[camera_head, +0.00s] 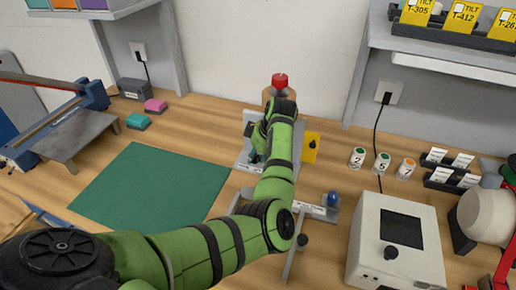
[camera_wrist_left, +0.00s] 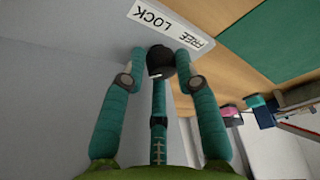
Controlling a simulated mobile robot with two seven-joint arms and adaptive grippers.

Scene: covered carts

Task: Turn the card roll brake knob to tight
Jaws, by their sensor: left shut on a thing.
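A small black knob (camera_wrist_left: 160,60) sits on a grey panel below a white label (camera_wrist_left: 168,24) that reads FREE and LOCK. In the left wrist view my left gripper (camera_wrist_left: 163,72) has its teal fingers closed around this knob. In the head view the left gripper (camera_head: 257,148) reaches to the grey stand (camera_head: 243,160) at the back of the bench, and my arm hides most of the knob there. A brown roll (camera_head: 268,95) with a red knob (camera_head: 280,80) on top stands just behind. The knob's pointer setting cannot be read.
A yellow plate with a black knob (camera_head: 312,146) stands right of the stand. A green mat (camera_head: 150,188) lies left. Several small numbered pots (camera_head: 382,162) and a white box with a dark screen (camera_head: 398,240) stand right. A shelf (camera_head: 440,50) overhangs the back right.

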